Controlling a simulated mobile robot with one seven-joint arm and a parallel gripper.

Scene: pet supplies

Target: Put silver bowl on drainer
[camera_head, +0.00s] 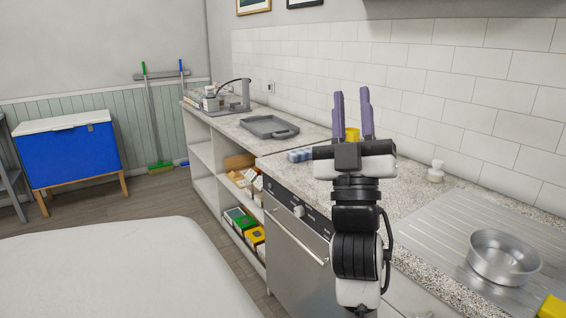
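The silver bowl (490,262) is a round, shiny metal bowl at the right of the head view. It stands upright and looks empty. It overlaps the front right part of the grooved metal drainer (455,218) in the counter; its base contact is hidden by its own wall. My gripper (353,108) is in the middle of the view, pointing up and away, with its two purple fingers apart and nothing visibly held. It is well to the left of the bowl and not touching it.
Yellow items (550,307) lie by the bowl at the lower right. A small white bottle (436,172) stands behind the drainer. A grey tray (269,127) lies farther along the counter. A dishwasher front (295,240) is below. A white surface (120,265) fills the lower left.

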